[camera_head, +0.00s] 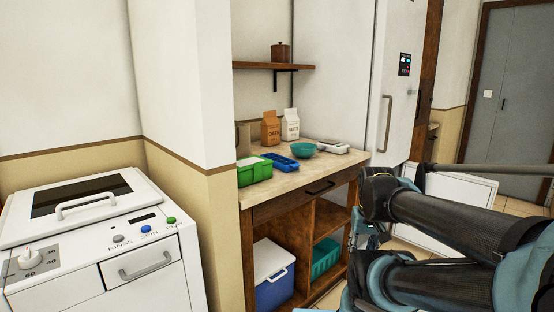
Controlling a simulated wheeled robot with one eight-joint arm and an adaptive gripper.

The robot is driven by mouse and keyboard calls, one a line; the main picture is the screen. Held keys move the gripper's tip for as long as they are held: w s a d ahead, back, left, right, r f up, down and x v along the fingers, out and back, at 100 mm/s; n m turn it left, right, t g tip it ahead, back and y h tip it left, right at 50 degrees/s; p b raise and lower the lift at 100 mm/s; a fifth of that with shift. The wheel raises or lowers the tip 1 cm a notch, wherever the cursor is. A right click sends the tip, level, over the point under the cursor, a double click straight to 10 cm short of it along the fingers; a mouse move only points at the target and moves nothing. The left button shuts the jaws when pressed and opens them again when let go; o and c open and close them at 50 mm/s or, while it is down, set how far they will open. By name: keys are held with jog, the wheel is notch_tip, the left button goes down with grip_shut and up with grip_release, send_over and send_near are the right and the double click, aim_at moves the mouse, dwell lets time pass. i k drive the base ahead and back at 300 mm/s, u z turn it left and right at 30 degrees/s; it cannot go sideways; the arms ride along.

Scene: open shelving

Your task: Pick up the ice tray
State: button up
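A blue tray (279,162), which looks like the ice tray, lies on the counter (290,182) between a green container and a teal bowl. Its cells are too small to make out clearly. My arm reaches in from the right edge. What looks like my gripper (362,236) hangs in front of the counter's right end, lower than the top and well apart from the tray. Its fingers are partly hidden, so I cannot tell whether it is open.
A green container (254,171), teal bowl (303,149), white item (333,146) and two cartons, brown (270,130) and white (290,126), crowd the counter. A shelf (272,66) with a brown pot (281,52) hangs above. A blue cooler (272,285) sits below. A white appliance (95,245) stands left.

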aim_at(283, 164)
jog(key=i, duration=0.9)
jog(key=z, duration=0.05)
